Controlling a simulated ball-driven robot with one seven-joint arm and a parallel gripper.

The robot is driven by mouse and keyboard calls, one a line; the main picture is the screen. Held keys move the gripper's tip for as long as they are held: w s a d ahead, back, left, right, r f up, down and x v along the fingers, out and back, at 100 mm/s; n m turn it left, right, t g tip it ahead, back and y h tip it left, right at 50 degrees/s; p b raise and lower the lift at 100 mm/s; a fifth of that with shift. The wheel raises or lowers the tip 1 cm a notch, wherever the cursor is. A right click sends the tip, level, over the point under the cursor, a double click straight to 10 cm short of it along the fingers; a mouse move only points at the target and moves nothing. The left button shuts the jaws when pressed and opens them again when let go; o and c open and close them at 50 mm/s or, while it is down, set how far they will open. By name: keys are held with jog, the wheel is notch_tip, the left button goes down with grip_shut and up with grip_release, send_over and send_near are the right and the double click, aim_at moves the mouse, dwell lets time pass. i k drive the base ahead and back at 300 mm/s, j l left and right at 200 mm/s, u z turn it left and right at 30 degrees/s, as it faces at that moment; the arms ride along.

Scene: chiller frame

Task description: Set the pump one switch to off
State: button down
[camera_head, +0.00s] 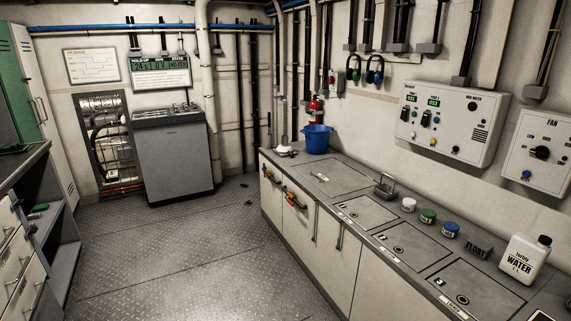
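A white control box (453,122) hangs on the right wall above the counter. On its left half are two dark switches side by side, each under a small green display. The left one, seemingly pump one's switch (408,114), sits under the left display (412,98). The right switch (427,118) sits under the right display (433,102). The labels and the switch positions are too small to read surely. My gripper is not in view.
A long counter (345,180) runs below the box, with a blue bucket (317,139), several small lidded jars and a white water jug (523,260) on it. A fan box (540,155) hangs to the right. The metal floor (190,265) in the middle is clear.

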aim_at(403, 115)
jog(key=i+u, duration=0.2)
jog(key=i, duration=1.8)
jog(key=i+z, duration=0.15)
jog(key=i, duration=0.3)
jog(key=i+j+z, duration=0.15)
jog(key=i, duration=0.3)
jog(key=i+j+z, duration=0.15)
jog(key=i, duration=0.3)
jog(key=i+j+z, duration=0.15)
jog(key=i, duration=0.3)
jog(key=i+j+z, duration=0.15)
jog(key=i+j, duration=0.2)
jog(key=i, duration=0.1)
